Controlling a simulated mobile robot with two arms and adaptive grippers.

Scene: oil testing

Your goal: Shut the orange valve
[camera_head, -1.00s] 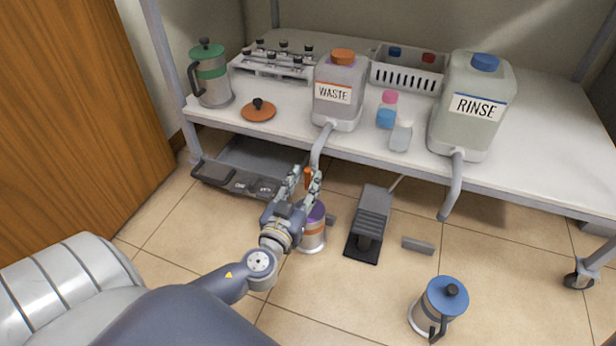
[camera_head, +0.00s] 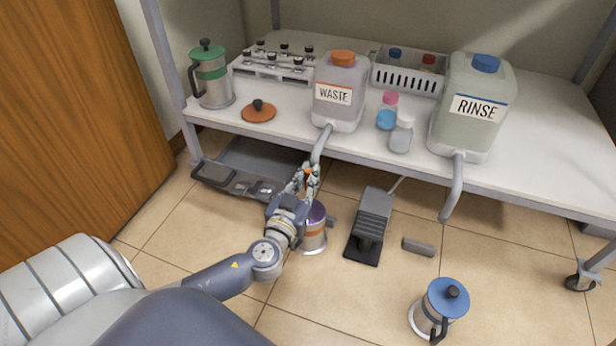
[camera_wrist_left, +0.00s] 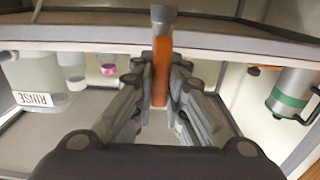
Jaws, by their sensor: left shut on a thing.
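The orange valve (camera_wrist_left: 161,70) shows as an orange handle below the grey spout (camera_wrist_left: 164,16) in the left wrist view. In the head view that spout (camera_head: 320,147) hangs from the waste jug (camera_head: 339,113) over the shelf's front edge. My left gripper (camera_head: 307,178) is at the spout's lower end, shut on the orange valve, with a finger on each side of it. The wrist view also shows the gripper (camera_wrist_left: 160,92) around the handle. Its fingers hide most of the valve in the head view. My right gripper is not in view.
A black pedal (camera_head: 369,228) and a blue-lidded pot (camera_head: 437,305) stand to the right. The rinse jug (camera_head: 470,128) is on the shelf (camera_head: 545,150).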

